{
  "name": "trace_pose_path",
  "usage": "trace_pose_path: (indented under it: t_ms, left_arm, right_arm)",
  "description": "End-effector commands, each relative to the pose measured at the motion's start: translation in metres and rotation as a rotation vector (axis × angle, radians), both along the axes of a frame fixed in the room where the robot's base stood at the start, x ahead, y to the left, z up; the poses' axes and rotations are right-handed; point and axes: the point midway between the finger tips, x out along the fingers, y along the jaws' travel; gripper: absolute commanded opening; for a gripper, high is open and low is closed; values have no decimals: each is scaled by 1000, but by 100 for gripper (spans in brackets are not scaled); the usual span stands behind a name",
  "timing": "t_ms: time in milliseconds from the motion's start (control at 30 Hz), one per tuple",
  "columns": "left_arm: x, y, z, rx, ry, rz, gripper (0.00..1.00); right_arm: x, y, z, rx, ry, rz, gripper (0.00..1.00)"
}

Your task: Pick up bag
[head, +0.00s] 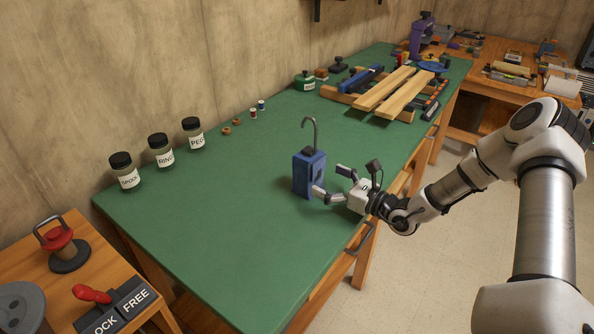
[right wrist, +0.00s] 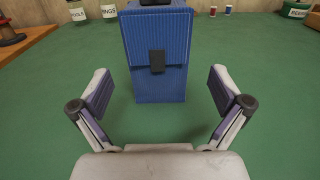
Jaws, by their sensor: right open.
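The bag (head: 309,173) is a blue upright box shape with a dark clasp and a tall grey hook-shaped handle (head: 311,128) above it. It stands on the green table. In the right wrist view the ribbed blue bag (right wrist: 158,83) is straight ahead, its top cut off by the frame. My right gripper (head: 332,180) is open, low over the table at the bag's right side. In the right wrist view its two fingers (right wrist: 160,92) are spread wide, one to each side of the bag's lower front, with nothing between them. My left gripper is not in view.
Several labelled jars (head: 161,150) stand along the wall, with small spools (head: 253,113) and rings near them. Wooden planks on a rack (head: 385,91) lie at the far end. A side table (head: 95,266) stands at lower left. The green tabletop (head: 220,220) around the bag is clear.

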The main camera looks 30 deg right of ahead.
Motion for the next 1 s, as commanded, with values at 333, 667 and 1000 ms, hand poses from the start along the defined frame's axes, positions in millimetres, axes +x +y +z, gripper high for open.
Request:
trace_pose_path:
  t_ms: [333, 667, 1000]
  left_arm:
    - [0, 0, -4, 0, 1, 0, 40]
    - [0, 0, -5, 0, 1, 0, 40]
    - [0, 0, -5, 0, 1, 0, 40]
  right_arm:
    - [44, 19, 3, -6, -1, 6, 100]
    - [60, 24, 3, 1, -1, 1, 100]
    - [60, 24, 3, 1, -2, 2, 32]
